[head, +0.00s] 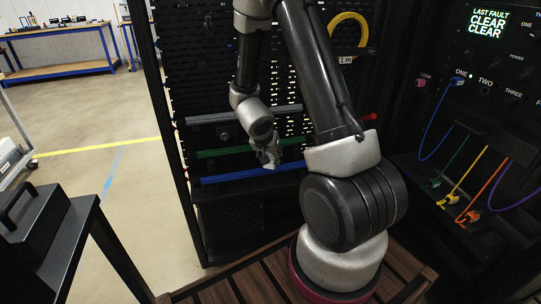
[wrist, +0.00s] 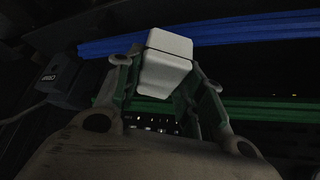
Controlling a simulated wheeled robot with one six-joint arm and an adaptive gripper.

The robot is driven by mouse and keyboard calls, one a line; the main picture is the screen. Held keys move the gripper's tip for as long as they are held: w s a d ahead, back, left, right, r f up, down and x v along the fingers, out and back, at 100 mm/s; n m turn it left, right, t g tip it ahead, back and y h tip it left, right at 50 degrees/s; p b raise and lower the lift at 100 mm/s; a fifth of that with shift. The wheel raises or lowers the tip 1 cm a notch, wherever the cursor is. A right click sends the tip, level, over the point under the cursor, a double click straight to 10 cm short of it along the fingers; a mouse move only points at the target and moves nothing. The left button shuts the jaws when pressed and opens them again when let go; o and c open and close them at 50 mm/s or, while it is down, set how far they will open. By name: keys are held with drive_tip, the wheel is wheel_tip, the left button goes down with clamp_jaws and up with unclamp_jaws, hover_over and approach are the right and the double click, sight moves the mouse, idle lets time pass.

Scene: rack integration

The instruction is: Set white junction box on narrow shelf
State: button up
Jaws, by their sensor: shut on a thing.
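A white junction box (wrist: 166,62) sits between the two fingers of my gripper (wrist: 163,84) in the wrist view. The fingers are shut on its sides. A thin dark line crosses the box near its top. In the head view my gripper (head: 268,158) is in front of the black rack, near the green and blue bars. The box is too small there to tell from the gripper. I cannot tell for sure which ledge is the narrow shelf; a dark ledge (head: 240,190) lies below the blue bar.
Grey (head: 215,117), green (head: 222,153) and blue (head: 225,176) bars cross the rack. A dark cabled box (wrist: 63,80) is beside my gripper in the wrist view. A panel with coloured cables (head: 465,180) stands at right. A dark case (head: 38,225) is at left.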

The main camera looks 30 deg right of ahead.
drive_tip(key=shift+f, duration=0.5)
drive_tip(key=o, duration=1.1)
drive_tip(key=shift+r, duration=0.15)
